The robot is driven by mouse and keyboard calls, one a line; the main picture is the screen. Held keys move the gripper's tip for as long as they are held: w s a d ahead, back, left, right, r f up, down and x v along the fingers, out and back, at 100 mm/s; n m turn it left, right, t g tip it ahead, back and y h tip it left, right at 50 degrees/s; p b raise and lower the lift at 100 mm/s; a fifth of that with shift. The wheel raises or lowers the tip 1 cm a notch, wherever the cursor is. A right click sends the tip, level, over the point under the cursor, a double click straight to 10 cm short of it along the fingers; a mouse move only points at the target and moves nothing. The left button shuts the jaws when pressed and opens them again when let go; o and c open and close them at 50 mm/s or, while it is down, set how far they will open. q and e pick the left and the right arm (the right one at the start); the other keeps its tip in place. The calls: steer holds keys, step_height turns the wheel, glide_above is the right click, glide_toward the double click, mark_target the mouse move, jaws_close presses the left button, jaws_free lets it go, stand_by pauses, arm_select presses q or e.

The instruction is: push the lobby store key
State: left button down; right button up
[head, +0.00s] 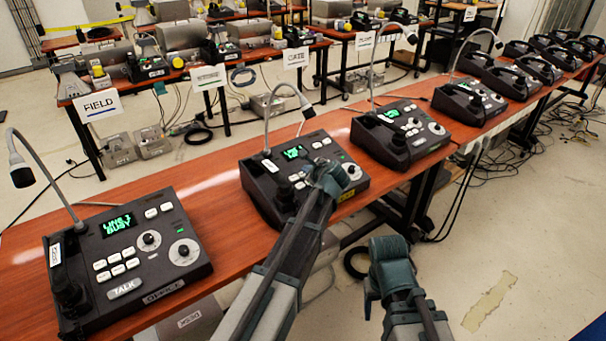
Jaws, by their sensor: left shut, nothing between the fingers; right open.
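Several black paging phones stand in a row on the reddish wooden table (215,192). The nearest phone (125,255) reads "LINE 1 BUSY" on its green screen, with "OFFICE" on its front edge. My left gripper (336,178) is shut and empty over the right part of the second phone (262,180), hiding some of its keys and its front label. I cannot tell whether its tips touch the phone. The third phone (400,135) is uncovered, but its label is too small to read. I cannot pick out the lobby store key. My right gripper (388,250) is open and empty, in front of the table edge.
Thin gooseneck microphones (40,160) rise from the phones, one close behind my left gripper (290,88). More phones (515,75) fill the table's far right. Benches with signs such as "FIELD" (98,105) stand behind. Floor is open at the lower right.

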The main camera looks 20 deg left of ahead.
arm_select(q)
steer(key=shift+f, duration=0.2)
steer(key=shift+a+f+b, duration=0.1)
steer(key=shift+f+b, duration=0.2)
steer(key=shift+b, duration=0.2)
steer(key=shift+r, duration=0.1)
steer(key=shift+r+p, duration=0.4)
steer(key=shift+p, duration=0.1)
steer(key=shift+r, duration=0.1)
steer(key=r+p, duration=0.2)
steer(key=d+r+p, duration=0.1)
steer(key=p, duration=0.1)
steer(key=s+r+p, duration=0.1)
steer(key=r, duration=0.1)
steer(key=shift+d+r+p, duration=0.2)
steer(key=shift+r+p, duration=0.1)
steer(key=shift+p, duration=0.1)
